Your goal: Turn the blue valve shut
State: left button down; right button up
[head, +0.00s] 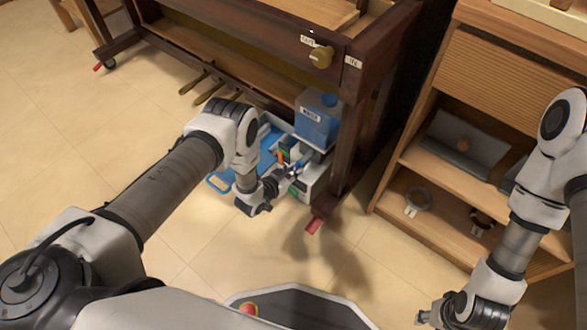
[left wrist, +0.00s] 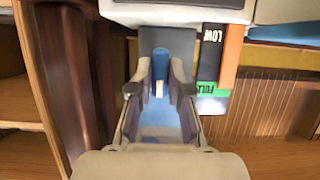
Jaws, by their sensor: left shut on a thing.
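The blue valve (left wrist: 168,40) shows in the left wrist view as a blue handle below a white housing. My left gripper (left wrist: 160,88) is shut on it, with a finger on each side of the blue part. In the head view my left gripper (head: 288,174) is at the white unit (head: 312,182) under the piano, and it hides the valve there. A blue tank (head: 317,122) with a white label sits on top of the unit. My right gripper (head: 424,317) is at the bottom right, away from the valve; its fingers are too small to read.
An orange strip (left wrist: 231,58) and a black LOW label (left wrist: 210,55) with green below are beside the valve. The piano's dark leg (head: 352,150) stands close right of the unit. A wooden shelf (head: 400,185) is further right. The tiled floor in front is clear.

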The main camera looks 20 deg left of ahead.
pick_arm(q)
jog(key=shift+w+d+r, duration=0.2)
jog(key=shift+w, duration=0.1)
jog(key=c, duration=1.1)
grip_release()
jog(key=shift+f, duration=0.15)
jog(key=shift+s+a, duration=0.15)
jog(key=shift+s, duration=0.05)
jog(key=shift+s+a, duration=0.15)
jog(key=shift+s, duration=0.2)
jog(key=v, duration=1.1)
